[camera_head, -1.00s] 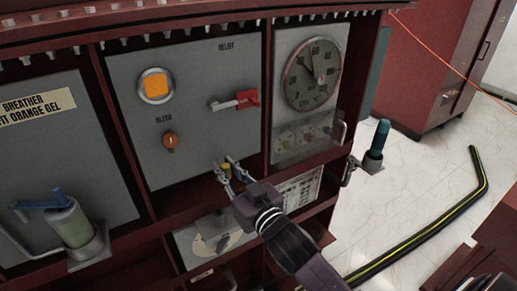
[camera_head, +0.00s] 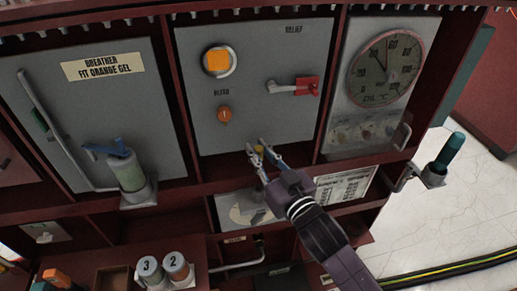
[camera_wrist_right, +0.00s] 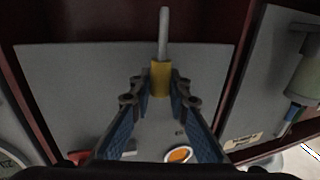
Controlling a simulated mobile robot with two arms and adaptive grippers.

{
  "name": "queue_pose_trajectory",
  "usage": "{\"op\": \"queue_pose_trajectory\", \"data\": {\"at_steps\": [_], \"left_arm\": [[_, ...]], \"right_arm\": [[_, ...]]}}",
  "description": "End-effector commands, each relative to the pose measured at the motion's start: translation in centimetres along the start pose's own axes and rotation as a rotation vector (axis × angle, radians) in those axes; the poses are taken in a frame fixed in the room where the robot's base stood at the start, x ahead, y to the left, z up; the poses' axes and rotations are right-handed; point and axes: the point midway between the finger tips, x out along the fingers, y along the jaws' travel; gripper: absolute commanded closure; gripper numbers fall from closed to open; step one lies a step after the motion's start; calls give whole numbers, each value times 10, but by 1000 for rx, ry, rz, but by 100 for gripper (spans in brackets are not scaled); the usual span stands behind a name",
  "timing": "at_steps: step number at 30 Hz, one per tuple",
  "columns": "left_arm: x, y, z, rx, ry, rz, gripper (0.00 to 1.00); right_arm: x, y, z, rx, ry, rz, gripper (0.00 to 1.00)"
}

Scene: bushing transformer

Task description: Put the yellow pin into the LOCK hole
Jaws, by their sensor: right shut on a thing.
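The yellow pin (camera_wrist_right: 160,78) is clamped between the two fingertips of my right gripper (camera_wrist_right: 160,92) in the wrist view. Its grey shaft (camera_wrist_right: 164,32) sticks out beyond the fingers toward the dark red frame, clear at both sides. I cannot make out a LOCK label or hole. My left gripper is not in view.
A dial gauge (camera_head: 386,68) is to the right, and a breather cylinder (camera_head: 128,174) to the left. Numbered cylinders (camera_head: 150,270) stand below. A teal-handled tool (camera_head: 448,152) projects at right.

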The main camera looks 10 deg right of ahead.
Motion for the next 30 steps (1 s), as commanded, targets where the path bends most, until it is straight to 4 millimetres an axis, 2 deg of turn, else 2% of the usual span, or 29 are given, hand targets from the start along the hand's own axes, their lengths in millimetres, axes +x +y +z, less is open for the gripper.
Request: {"op": "queue_pose_trajectory", "data": {"at_steps": [7,15,30], "left_arm": [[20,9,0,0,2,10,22],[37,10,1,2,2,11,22],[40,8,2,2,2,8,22]], "right_arm": [[0,0,26,1,-1,1,100],[0,0,51,0,-1,0,100],[0,0,56,0,0,0,100]]}}
